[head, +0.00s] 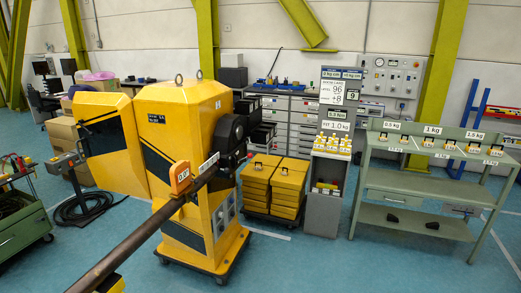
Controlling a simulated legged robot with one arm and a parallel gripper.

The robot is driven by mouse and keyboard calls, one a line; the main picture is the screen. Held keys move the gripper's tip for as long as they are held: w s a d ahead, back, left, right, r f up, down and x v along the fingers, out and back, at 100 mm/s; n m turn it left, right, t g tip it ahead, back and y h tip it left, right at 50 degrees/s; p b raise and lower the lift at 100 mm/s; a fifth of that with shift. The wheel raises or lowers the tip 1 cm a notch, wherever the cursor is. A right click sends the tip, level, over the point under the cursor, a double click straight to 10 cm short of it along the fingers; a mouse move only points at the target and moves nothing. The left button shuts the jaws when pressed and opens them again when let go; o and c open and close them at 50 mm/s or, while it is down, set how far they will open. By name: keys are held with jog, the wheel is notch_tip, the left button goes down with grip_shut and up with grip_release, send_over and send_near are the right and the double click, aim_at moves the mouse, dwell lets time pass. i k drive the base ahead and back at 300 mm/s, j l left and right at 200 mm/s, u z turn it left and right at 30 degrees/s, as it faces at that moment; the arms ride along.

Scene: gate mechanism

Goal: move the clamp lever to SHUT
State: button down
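The yellow gate mechanism (160,115) stands on a dark wheeled base at left centre. A dark round hub (232,133) is on its right side. A long brown bar (130,243) runs from the hub to the bottom left edge of the picture. An orange block with a small readout (181,178) sits on the bar. A white label (208,163) is near the hub end; its words are too small to read surely. I cannot make out the clamp lever clearly or tell its position; dark parts by the hub may include it. My gripper is not identifiable in this view.
Stacked yellow weights (274,187) stand right of the mechanism. A grey pillar (323,190) and a green bench with weights (415,180) are further right. A green cart (20,215) and a coiled cable (88,208) are at left. The blue floor at front right is clear.

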aim_at(250, 155)
jog(key=i+l, duration=0.6)
jog(key=i+l+u, duration=0.1)
jog(key=i+l, duration=0.45)
jog(key=l, duration=0.15)
jog(key=i+j, duration=0.2)
jog(key=i, duration=0.6)
jog(key=i+j+u, duration=0.1)
jog(key=i, duration=0.7)
jog(key=i+j, duration=0.3)
jog(key=j, duration=0.15)
